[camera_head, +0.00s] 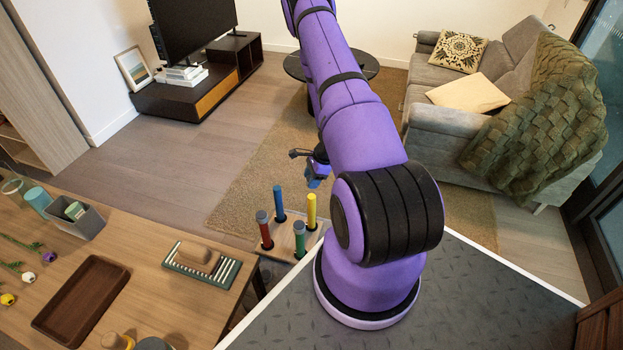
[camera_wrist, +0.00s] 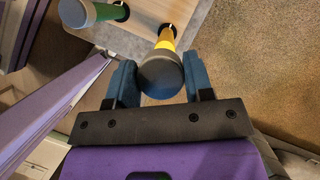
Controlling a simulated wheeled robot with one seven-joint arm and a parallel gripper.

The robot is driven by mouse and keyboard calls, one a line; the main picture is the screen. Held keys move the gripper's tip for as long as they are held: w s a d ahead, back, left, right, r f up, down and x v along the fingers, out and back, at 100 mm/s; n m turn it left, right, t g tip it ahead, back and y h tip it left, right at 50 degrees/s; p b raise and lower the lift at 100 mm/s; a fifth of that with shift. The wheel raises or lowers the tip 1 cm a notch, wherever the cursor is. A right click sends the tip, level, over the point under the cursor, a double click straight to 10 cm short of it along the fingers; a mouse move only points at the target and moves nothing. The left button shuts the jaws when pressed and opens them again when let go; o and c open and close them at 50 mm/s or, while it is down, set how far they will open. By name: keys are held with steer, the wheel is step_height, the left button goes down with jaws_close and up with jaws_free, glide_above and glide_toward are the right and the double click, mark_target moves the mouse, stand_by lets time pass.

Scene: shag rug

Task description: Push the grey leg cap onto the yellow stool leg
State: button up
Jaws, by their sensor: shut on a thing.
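My gripper (camera_head: 314,178) is above the upturned stool (camera_head: 285,240) in the head view. In the wrist view its two blue fingers (camera_wrist: 160,82) are shut on the dark grey leg cap (camera_wrist: 160,76). The yellow leg (camera_head: 311,209) stands upright below my gripper, its top showing yellow and bare in the head view. In the wrist view the yellow leg (camera_wrist: 167,38) shows behind the cap, partly hidden by it. The cap looks roughly in line with the leg and apart from it. The cap cannot be made out in the head view.
The red leg (camera_head: 264,232) and green leg (camera_head: 300,241) have grey tops. A blue leg (camera_head: 279,202) stands behind them. A wooden table (camera_head: 150,300) with a tray and dishes is at left. The rug (camera_head: 235,205) lies around the stool.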

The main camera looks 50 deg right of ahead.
mark_target(311, 197)
steer(key=shift+f, duration=3.25)
steer(key=shift+f, duration=1.35)
stand_by(0.7)
steer(key=o, duration=1)
steer(key=shift+c, duration=0.2)
steer(key=v, duration=1.1)
steer(key=shift+f, duration=0.1)
